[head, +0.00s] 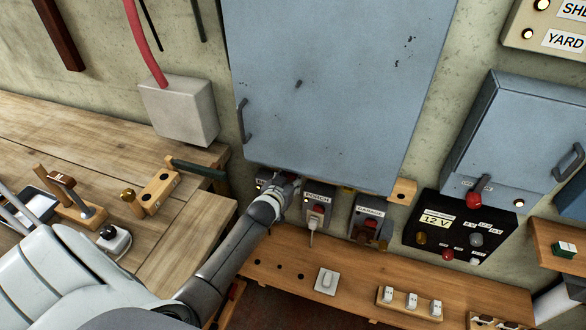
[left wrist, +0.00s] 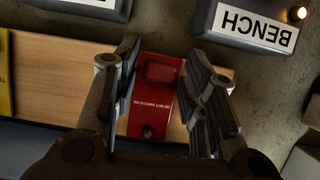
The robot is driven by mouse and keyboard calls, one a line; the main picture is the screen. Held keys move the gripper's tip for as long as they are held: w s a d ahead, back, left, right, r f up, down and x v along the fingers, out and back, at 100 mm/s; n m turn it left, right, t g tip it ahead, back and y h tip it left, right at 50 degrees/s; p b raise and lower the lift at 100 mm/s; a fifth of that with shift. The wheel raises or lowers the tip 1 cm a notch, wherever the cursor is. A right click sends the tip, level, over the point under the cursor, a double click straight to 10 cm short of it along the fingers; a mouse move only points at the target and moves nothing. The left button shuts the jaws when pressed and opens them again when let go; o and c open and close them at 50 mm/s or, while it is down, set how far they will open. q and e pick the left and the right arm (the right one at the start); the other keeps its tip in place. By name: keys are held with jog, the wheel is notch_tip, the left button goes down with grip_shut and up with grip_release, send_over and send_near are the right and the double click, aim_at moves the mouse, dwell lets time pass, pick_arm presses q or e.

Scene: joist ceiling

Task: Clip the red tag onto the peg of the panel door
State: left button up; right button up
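The red tag (left wrist: 155,95), with small white lettering, lies on a wooden strip (left wrist: 75,75) in the left wrist view. My left gripper (left wrist: 163,65) has its fingers apart, one on each side of the tag; a gap shows on the right side. In the head view this gripper (head: 288,185) is at the lower edge of the large blue-grey panel door (head: 335,60), and the tag cannot be made out there. A small dark peg (head: 298,84) sticks out of the door's face, with nothing hanging on it. My right gripper is not in view.
Switch boxes, including PORCH (head: 317,205) and GARAGE (head: 366,222), sit below the door. A black 12 V panel (head: 455,230) and a smaller blue cabinet (head: 515,135) are at right. A wooden shelf (head: 275,255) runs below. A yellow item (left wrist: 5,85) is left of the tag.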

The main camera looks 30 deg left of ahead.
pick_arm(q)
grip_shut()
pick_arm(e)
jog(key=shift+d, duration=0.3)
pick_arm(q)
jog(key=shift+s, duration=0.1)
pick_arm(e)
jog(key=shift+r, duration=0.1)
pick_arm(q)
jog(key=shift+s+d+p, duration=0.1)
jog(key=shift+s+p, duration=0.25)
jog(key=s+p, duration=0.1)
jog(key=s, duration=0.1)
jog(key=s+d+p, duration=0.1)
jog(key=s+p, duration=0.1)
jog(key=s, duration=0.1)
jog(key=shift+s+d, duration=0.2)
jog(key=shift+s, duration=0.15)
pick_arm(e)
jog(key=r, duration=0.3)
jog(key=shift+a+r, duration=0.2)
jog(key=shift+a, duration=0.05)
